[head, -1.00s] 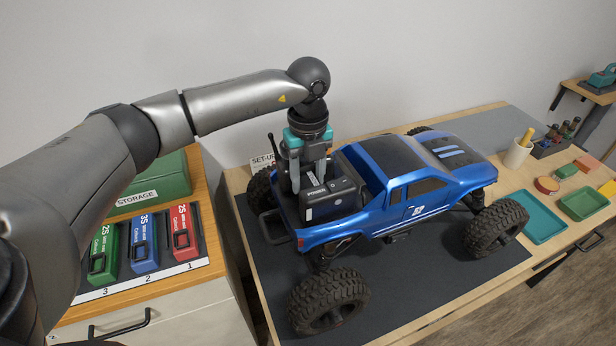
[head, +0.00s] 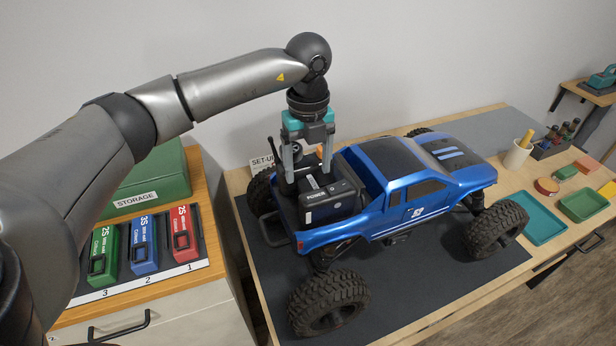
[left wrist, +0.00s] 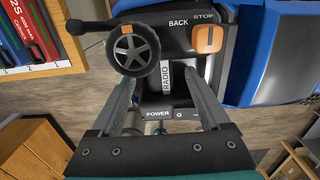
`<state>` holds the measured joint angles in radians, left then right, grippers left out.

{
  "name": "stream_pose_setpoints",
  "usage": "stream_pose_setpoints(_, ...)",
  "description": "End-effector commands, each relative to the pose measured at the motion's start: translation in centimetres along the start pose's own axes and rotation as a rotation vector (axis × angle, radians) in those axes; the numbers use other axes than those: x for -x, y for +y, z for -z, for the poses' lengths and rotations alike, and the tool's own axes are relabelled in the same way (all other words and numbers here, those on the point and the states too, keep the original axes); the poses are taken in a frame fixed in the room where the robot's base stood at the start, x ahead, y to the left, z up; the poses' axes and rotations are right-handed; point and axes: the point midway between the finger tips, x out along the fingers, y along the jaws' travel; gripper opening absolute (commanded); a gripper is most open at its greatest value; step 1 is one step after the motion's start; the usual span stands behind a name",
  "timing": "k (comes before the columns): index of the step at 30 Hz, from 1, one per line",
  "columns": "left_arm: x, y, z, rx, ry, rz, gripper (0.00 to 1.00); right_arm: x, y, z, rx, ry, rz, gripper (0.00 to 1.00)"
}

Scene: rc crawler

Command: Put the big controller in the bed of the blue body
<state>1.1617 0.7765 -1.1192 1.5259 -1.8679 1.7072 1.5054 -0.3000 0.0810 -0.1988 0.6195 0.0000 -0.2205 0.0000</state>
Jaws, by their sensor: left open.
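The big controller, a black box marked POWER (head: 330,203), sits in the open rear bed of the blue body (head: 405,190). My left gripper (head: 307,172) points down over the controller. Its fingers are spread, with a narrow raised part of the controller between them in the left wrist view (left wrist: 165,78). Whether a finger touches it I cannot tell. My right gripper is not in view.
The truck stands on a dark mat (head: 420,290) on the wooden bench. A green storage box (head: 150,185) and red, blue and green packs (head: 143,245) are at the left. A teal tray (head: 540,218) and a cup (head: 518,153) are at the right.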

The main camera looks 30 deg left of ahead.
Motion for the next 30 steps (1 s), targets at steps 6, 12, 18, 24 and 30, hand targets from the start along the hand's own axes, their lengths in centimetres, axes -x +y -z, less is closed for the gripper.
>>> stream_pose_setpoints(6,4.9,-0.1,-0.1,0.001,-0.003,0.003,0.79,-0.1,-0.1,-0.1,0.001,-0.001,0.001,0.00)
stream_pose_setpoints(12,7.6,0.0,0.0,0.000,-0.002,0.001,0.79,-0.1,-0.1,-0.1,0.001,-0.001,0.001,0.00)
stream_pose_setpoints(18,8.3,0.0,0.0,0.000,0.000,-0.001,0.79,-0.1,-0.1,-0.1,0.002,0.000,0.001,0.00)
stream_pose_setpoints(24,8.3,0.0,0.0,0.000,0.000,-0.001,0.79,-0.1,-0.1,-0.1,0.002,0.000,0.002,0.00)
stream_pose_setpoints(30,8.2,0.0,0.0,0.000,0.000,-0.001,0.79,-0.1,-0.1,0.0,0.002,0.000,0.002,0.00)
